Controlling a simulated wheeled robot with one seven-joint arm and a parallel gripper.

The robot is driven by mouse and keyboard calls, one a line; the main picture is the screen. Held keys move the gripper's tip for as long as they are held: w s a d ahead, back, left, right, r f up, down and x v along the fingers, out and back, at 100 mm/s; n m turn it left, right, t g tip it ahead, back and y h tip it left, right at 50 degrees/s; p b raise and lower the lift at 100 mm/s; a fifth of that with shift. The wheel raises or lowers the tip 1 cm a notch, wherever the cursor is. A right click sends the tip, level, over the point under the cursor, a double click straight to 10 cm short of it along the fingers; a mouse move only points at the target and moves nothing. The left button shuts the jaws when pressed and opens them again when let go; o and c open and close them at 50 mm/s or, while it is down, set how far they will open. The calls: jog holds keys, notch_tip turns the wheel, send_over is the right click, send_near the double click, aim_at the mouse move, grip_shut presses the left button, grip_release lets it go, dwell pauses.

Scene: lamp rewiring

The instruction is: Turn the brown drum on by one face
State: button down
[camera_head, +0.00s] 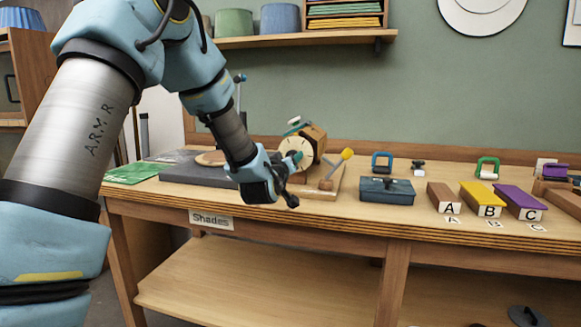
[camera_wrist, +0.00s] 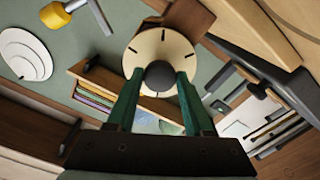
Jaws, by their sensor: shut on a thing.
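The brown drum (camera_head: 316,136) stands on a wooden base at the back of the bench. Its cream face (camera_head: 292,150) carries dark tick marks and is turned toward my gripper. In the wrist view the cream face (camera_wrist: 145,50) is seen nearly straight on, with a dark round knob (camera_wrist: 160,75) at its middle. My gripper (camera_head: 297,159) reaches the face from the left. In the wrist view its two green fingers (camera_wrist: 160,82) are shut on the knob, one on each side. The gripper and wrist hide part of the face and base in the head view.
A yellow-ended lever (camera_head: 346,154) stands just right of the drum. A blue-grey box (camera_head: 387,190) sits farther right, then brown, yellow and purple blocks marked A (camera_head: 443,198), B (camera_head: 482,199) and C (camera_head: 517,202). A dark slab (camera_head: 200,175) lies left, beside a green board (camera_head: 132,174).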

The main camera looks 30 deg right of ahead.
jog(key=shift+n+b, duration=2.25)
jog(key=shift+n, duration=0.55)
jog(key=shift+n+b, duration=0.3)
jog(key=shift+n, duration=0.2)
jog(key=shift+c, duration=1.4)
grip_release()
jog(key=shift+s, duration=0.1)
jog(key=b+v, duration=0.1)
jog(key=v, duration=0.9)
jog(key=shift+s+a, duration=0.25)
jog(key=shift+a, duration=0.05)
